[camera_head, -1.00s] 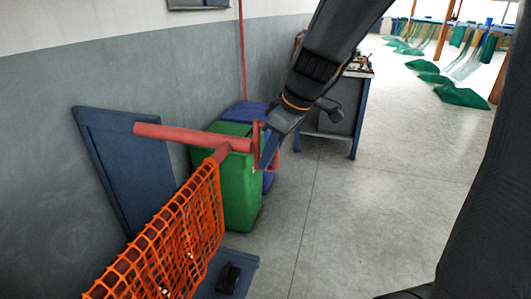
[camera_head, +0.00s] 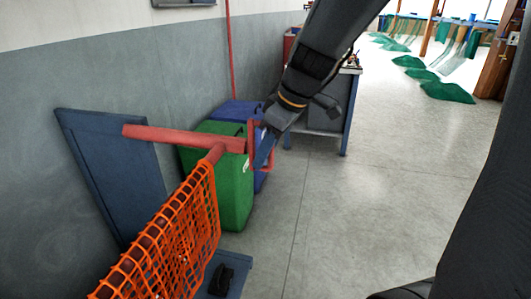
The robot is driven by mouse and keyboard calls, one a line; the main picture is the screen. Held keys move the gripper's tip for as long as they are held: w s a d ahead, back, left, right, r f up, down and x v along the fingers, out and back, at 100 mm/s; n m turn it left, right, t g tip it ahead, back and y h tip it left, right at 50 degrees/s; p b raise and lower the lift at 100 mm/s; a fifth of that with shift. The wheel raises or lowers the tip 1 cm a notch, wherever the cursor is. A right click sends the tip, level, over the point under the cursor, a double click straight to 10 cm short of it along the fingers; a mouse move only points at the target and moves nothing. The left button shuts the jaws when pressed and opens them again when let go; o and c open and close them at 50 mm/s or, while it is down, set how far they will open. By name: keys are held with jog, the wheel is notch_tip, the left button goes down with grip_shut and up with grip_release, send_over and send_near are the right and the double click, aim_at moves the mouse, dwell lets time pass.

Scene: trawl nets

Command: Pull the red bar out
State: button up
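The red bar (camera_head: 175,138) runs across the picture from in front of the blue panel to the front of the green bin. A thin red loop-shaped handle (camera_head: 270,160) stands at its right end.
A blue panel (camera_head: 90,150) leans at the grey wall. A green bin (camera_head: 235,190) and a blue bin (camera_head: 237,110) stand behind the bar. A dark object (camera_head: 221,279) lies on a blue base (camera_head: 238,268). A bench (camera_head: 335,110) stands beyond. The floor at right is clear.

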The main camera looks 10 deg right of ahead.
jog(key=v, duration=0.7)
jog(key=shift+r, duration=0.35)
jog(key=shift+s+d, duration=0.15)
jog(key=s+d+f+m+g+h, duration=0.2)
jog(key=s+f+m, duration=0.8)
jog(key=f, duration=0.7)
jog(key=shift+s+d+f+g+h, duration=0.25)
jog(key=shift+s+g+h, duration=0.35)
jog(key=shift+s, duration=0.6)
